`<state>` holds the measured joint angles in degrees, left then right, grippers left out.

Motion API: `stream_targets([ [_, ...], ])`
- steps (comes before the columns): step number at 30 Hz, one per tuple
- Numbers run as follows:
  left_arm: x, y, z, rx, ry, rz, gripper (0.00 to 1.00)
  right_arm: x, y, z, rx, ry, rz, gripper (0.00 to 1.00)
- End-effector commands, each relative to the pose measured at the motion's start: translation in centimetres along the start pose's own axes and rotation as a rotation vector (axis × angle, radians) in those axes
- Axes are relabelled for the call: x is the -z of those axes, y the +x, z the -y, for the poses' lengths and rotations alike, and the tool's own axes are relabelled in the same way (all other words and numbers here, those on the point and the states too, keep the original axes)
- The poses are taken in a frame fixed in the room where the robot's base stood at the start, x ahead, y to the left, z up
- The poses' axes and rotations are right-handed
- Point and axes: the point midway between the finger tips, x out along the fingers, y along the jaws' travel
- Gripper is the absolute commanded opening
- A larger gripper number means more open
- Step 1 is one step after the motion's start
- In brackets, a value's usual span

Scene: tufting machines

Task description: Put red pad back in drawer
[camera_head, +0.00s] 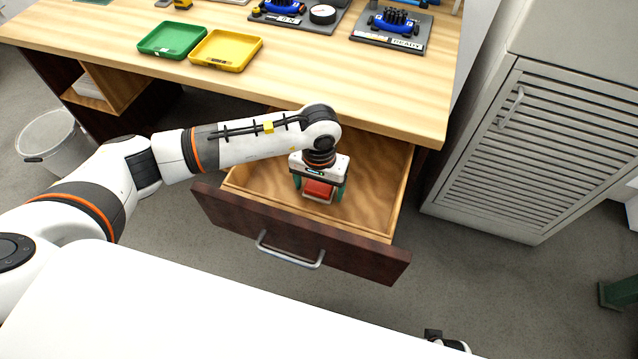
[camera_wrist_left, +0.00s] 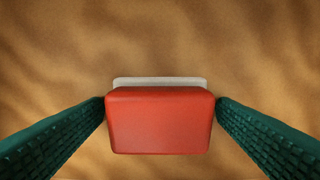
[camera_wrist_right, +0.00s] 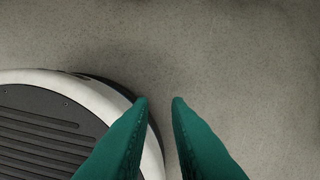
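The red pad (camera_head: 318,190) is a red block with a pale base, inside the open wooden drawer (camera_head: 375,215). In the left wrist view the pad (camera_wrist_left: 160,120) sits between the green fingertips, which meet its two sides. My left gripper (camera_head: 319,188) points down into the drawer and is shut on the pad. Whether the pad touches the drawer floor I cannot tell. My right gripper (camera_wrist_right: 159,101) is empty over the grey floor, its fingertips a small gap apart.
The drawer's dark front has a metal handle (camera_head: 290,250). Above is the wooden desk (camera_head: 375,95) with a green tray (camera_head: 172,39), a yellow tray (camera_head: 226,50) and blue devices on dark bases. A slatted cabinet (camera_head: 540,150) stands right. A bin (camera_head: 55,140) stands left.

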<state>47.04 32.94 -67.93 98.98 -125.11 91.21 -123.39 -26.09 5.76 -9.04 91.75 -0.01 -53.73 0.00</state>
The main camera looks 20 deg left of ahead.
Motion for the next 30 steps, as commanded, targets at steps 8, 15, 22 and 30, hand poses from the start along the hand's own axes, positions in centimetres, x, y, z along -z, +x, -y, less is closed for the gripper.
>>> stream_targets([
  [8,0.0,-0.3,0.0,0.0,0.0,0.0,0.81,-0.1,0.2,0.1,0.002,-0.001,0.006,0.16],
  [15,-0.1,-4.8,0.0,0.0,0.001,0.006,0.81,1.2,1.8,0.1,0.001,-0.004,-0.007,0.16],
  [22,-0.1,-9.6,0.0,0.0,0.002,0.005,0.81,2.1,2.6,0.0,0.0,-0.005,-0.013,0.16],
  [30,0.0,-12.2,0.0,-0.001,0.001,0.001,0.81,2.6,3.0,0.0,0.0,-0.006,-0.017,0.16],
])
